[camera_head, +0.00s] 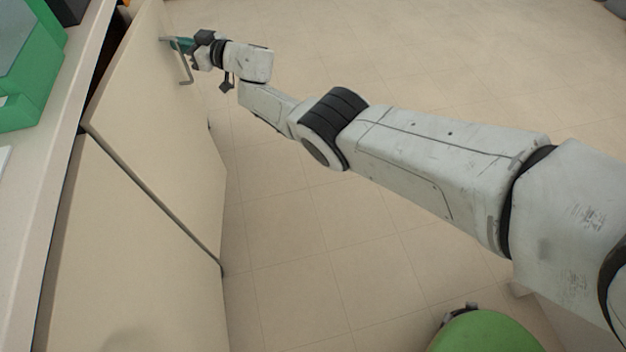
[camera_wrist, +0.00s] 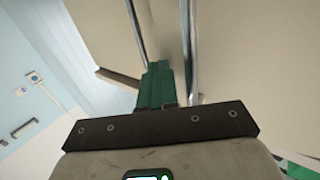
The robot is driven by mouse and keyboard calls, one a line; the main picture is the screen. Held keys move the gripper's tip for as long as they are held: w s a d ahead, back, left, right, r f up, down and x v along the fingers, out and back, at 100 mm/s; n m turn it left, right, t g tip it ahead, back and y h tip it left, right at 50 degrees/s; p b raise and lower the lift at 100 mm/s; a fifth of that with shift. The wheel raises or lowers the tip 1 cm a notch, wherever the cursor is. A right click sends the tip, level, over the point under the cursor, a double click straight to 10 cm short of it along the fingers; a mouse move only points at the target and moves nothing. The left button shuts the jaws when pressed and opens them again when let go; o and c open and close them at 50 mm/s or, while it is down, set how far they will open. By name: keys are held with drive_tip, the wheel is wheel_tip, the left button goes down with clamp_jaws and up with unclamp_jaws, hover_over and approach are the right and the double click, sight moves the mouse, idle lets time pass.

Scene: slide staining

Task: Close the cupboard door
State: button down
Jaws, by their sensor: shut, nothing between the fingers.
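The cream cupboard door (camera_head: 165,115) stands ajar, with a dark gap between its top edge and the counter. Its metal bar handle (camera_head: 186,70) is near the far end of the door. My gripper (camera_head: 172,42) is at the door's far upper part, close beside the handle. In the wrist view the green fingers (camera_wrist: 157,84) are shut together and empty. A metal bar (camera_wrist: 190,45) runs just right of them and another bar (camera_wrist: 136,32) lies above left. Whether the fingertips touch the door (camera_wrist: 230,50) or handle cannot be told.
A neighbouring cupboard front (camera_head: 125,250) lies flush, nearer to me. The countertop (camera_head: 30,225) carries a green container (camera_head: 40,75). The tiled floor (camera_head: 290,215) right of the doors is clear, with a green round object (camera_head: 485,332) at the bottom.

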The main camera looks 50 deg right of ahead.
drive_tip(key=shift+w+a+b, duration=0.85)
drive_tip(key=shift+w+b, duration=0.1)
drive_tip(key=shift+w, duration=0.1)
drive_tip(key=shift+s, duration=0.1)
